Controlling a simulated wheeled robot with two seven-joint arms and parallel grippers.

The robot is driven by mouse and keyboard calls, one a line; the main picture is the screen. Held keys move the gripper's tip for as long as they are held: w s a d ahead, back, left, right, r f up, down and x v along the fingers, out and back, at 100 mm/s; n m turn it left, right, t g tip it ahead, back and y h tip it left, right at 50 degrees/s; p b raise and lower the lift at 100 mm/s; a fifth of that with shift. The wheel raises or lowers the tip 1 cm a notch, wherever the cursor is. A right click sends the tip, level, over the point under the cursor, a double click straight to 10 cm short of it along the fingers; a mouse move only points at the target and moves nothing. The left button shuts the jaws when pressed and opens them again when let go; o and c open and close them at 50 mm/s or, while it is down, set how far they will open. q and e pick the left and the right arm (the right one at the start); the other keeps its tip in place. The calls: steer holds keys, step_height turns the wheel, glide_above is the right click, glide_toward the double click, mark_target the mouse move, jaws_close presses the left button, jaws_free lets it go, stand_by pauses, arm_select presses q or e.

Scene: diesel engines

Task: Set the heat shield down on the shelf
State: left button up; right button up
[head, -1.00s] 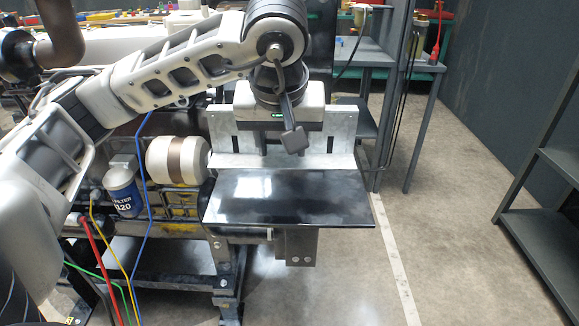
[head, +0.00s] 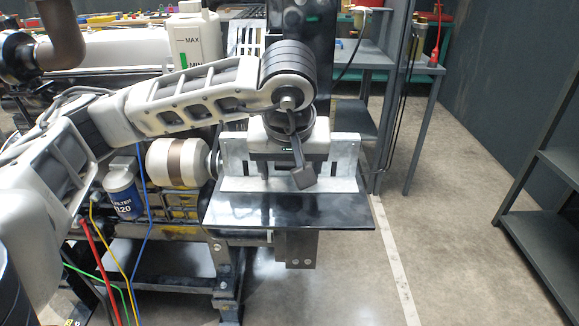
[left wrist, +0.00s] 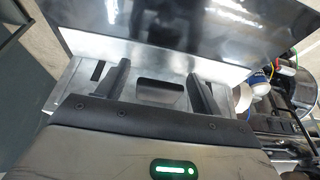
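The heat shield (head: 233,158) is a bent silver metal plate with upright slots and a flange along its bottom. It is upright over the back part of the glossy black shelf (head: 290,212); I cannot tell whether the flange touches it. My right gripper is not in view.
A cream cylinder with a brown band (head: 178,161) and a blue-and-white filter (head: 122,192) are close left of the shelf. A white bottle (head: 196,42) stands behind my arm. A grey rack (head: 545,225) is at the right, with open floor between.

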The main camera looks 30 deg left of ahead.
arm_select(q)
steer(key=shift+r+p, duration=0.3)
steer(key=shift+r, duration=0.05)
steer(key=p+v, duration=0.1)
steer(key=v, duration=1)
steer(key=shift+s+r, duration=0.15)
steer(key=shift+r, duration=0.15)
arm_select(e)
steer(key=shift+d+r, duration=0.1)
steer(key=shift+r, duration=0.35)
arm_select(q)
steer(key=shift+d, duration=0.15)
